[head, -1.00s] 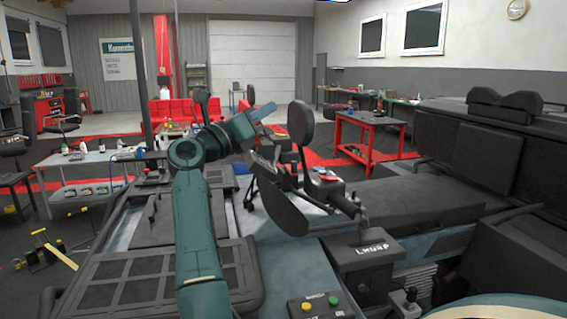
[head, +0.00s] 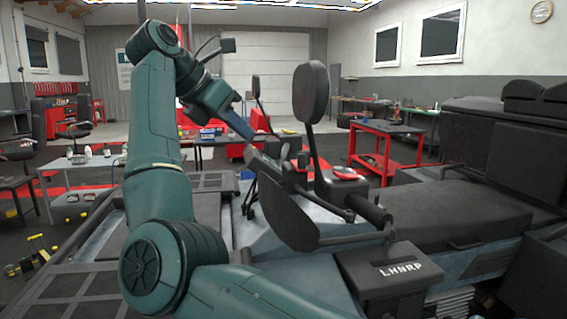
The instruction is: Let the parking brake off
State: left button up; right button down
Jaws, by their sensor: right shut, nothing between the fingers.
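The vehicle's black handlebar fills the middle of the head view, with a black grip (head: 370,210) at its right end and a dark rounded guard (head: 288,214) in front. A red piece (head: 347,173) sits on top of a dark housing beside the bar. I cannot tell which part is the parking brake. My right gripper (head: 268,166) is shut and empty, close to the handlebar behind the guard; whether it touches is unclear, and its fingertips are partly hidden. A selector box (head: 388,269) marked L H N R P stands below the grip. My left gripper is out of view.
A round black mirror (head: 311,92) rises from the bar, close right of my gripper. The black seat (head: 450,213) lies to the right. A red table (head: 385,150) stands behind, and a grey table (head: 95,161) stands at left.

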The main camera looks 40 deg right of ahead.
send_near(299, 163)
notch_tip(299, 163, down, 4)
jog(key=d, duration=0.3)
jog(key=shift+d+p, duration=0.1)
jog(key=shift+p, duration=0.25)
jog(key=shift+d, duration=0.55)
